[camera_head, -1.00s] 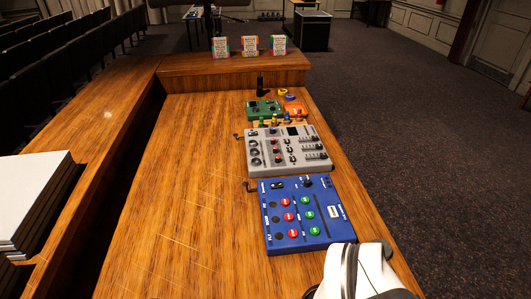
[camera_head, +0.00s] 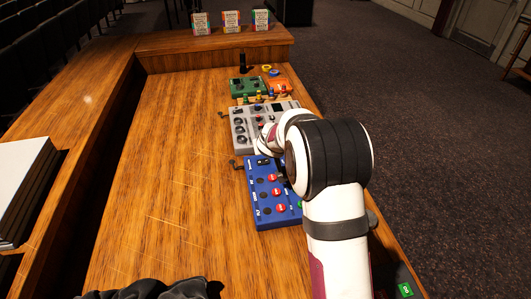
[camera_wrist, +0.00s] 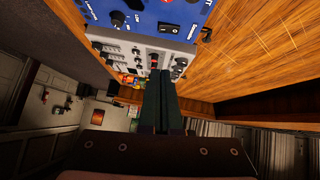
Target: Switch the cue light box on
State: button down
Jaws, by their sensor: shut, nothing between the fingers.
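The cue light box is most likely the blue box (camera_head: 257,214) with red and green buttons, on the wooden desk. My arm covers its right part in the head view. Its black rocker switch (camera_head: 263,161) is near the far left corner. In the wrist view the blue box (camera_wrist: 143,22) is at the top, with the rocker switch (camera_wrist: 168,28) and a round black knob (camera_wrist: 117,18). My gripper (camera_wrist: 160,73) is shut and empty. Its fingertips appear over the grey mixer, below the rocker switch in the picture, apparently clear of the switch. I cannot tell the rocker's position.
The grey mixer (camera_head: 240,134) sits just beyond the blue box. A green box (camera_head: 246,88) and an orange box (camera_head: 278,87) are farther back. Several small cards stand on the raised shelf (camera_head: 215,46). The desk left of the boxes (camera_head: 170,150) is clear.

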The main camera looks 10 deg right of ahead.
send_over(267, 159)
jog(key=s, duration=0.2)
jog(key=f, duration=0.7)
jog(key=shift+s+a+f, duration=0.15)
jog(key=shift+a+f, duration=0.05)
jog(key=shift+a, duration=0.15)
jog(key=shift+d+f, duration=0.15)
jog(key=shift+f, duration=0.7)
jog(key=shift+d+f, duration=0.1)
jog(key=shift+f, duration=0.85)
jog(key=shift+d+f, duration=0.1)
jog(key=shift+f, duration=0.15)
